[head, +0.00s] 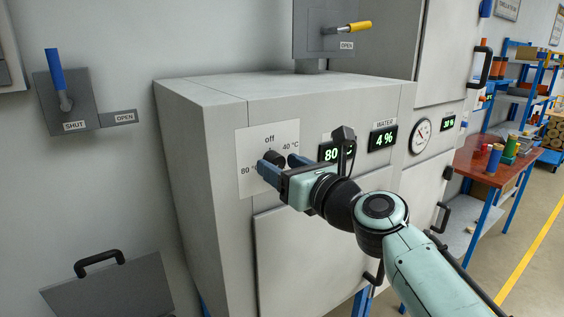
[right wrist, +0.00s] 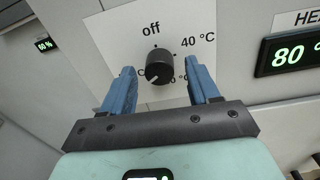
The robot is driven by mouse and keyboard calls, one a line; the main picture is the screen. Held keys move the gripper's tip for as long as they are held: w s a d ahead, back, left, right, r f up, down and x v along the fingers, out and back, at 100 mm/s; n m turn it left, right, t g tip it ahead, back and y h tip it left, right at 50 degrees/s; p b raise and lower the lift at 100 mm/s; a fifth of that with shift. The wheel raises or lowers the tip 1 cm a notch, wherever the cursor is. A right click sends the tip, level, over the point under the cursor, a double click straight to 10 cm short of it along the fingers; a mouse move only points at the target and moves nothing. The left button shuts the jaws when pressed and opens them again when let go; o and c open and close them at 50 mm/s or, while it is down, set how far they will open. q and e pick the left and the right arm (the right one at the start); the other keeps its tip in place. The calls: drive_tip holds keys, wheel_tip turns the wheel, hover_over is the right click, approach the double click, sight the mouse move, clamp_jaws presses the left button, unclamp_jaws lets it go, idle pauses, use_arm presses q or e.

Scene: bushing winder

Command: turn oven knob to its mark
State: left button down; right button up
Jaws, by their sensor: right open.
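The oven knob (right wrist: 158,66) is a round black knob on a white dial plate (right wrist: 115,28) marked "off" at the top and "40 °C" at the upper right. Labels at the left and lower right are partly hidden in the right wrist view; in the head view the left one reads "80". A pale line on the knob points to the lower left. My right gripper (right wrist: 160,88) is open, with one blue finger on each side of the knob, apparently not touching it. My left gripper is out of view.
A green "80" display (head: 330,152), a "WATER 4%" display (head: 383,138) and a round gauge (head: 420,136) sit right of the dial. A blue-handled lever (head: 56,75) is at the wall on the left. A red-topped bench (head: 475,158) with spools stands at the right.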

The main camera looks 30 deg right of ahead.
drive_tip(key=shift+w, duration=0.35)
drive_tip(key=c, duration=1)
drive_tip(key=shift+c, duration=0.2)
